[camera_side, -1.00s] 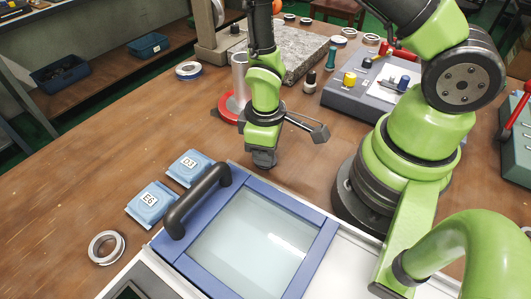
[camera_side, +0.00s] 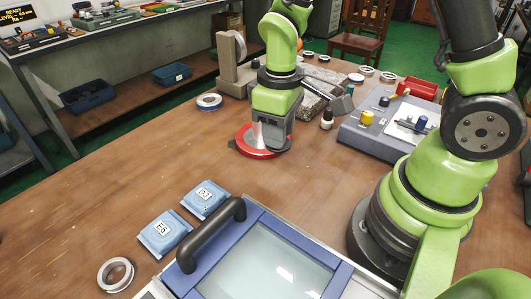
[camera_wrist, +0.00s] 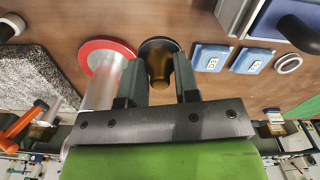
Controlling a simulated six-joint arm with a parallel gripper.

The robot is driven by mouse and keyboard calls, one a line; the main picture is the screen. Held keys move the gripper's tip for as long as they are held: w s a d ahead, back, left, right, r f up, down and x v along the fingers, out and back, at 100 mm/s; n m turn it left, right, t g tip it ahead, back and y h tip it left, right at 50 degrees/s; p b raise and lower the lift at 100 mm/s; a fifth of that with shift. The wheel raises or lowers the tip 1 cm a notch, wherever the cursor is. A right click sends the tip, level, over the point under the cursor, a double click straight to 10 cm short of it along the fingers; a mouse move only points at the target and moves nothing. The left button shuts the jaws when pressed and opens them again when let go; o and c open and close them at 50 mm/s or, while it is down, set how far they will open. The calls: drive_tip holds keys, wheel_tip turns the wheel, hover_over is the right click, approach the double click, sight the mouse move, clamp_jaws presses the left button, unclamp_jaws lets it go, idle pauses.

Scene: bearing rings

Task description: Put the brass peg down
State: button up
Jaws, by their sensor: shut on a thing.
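The brass peg (camera_wrist: 158,68) is between the two fingers of my gripper (camera_wrist: 158,82) in the wrist view. A dark round disc (camera_wrist: 158,43) shows around its far end; I cannot tell whether it is part of the peg or beneath it. In the side view my gripper (camera_side: 272,146) points down, low over the table beside the red disc (camera_side: 246,136), and the peg is hidden there. In the wrist view a silver cylinder (camera_wrist: 104,88) stands on this red disc (camera_wrist: 88,52), left of the peg.
A grey control box (camera_side: 350,130) stands right of my gripper. Blue packets D3 (camera_side: 205,205) and E6 (camera_side: 160,240), and a metal ring (camera_side: 116,262), lie nearer the camera, beside a blue-framed lid with a dark handle (camera_side: 212,232). The wooden table (camera_side: 120,185) is bare left of them.

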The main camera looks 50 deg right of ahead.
wheel_tip(320, 180, up, 4)
drive_tip(key=w+d+r+m, duration=0.1)
drive_tip(key=w+d+m, duration=0.1)
drive_tip(key=w, duration=0.1)
drive_tip(key=w+a+f+n, duration=0.2)
drive_tip(key=w+a, duration=0.1)
drive_tip(key=w, duration=0.8)
drive_tip(key=w+a+f+n, duration=0.2)
drive_tip(key=w+a+f, duration=0.2)
drive_tip(key=w+a, duration=0.2)
wheel_tip(320, 180, down, 10)
drive_tip(key=shift+r, duration=0.15)
drive_tip(key=o, duration=1)
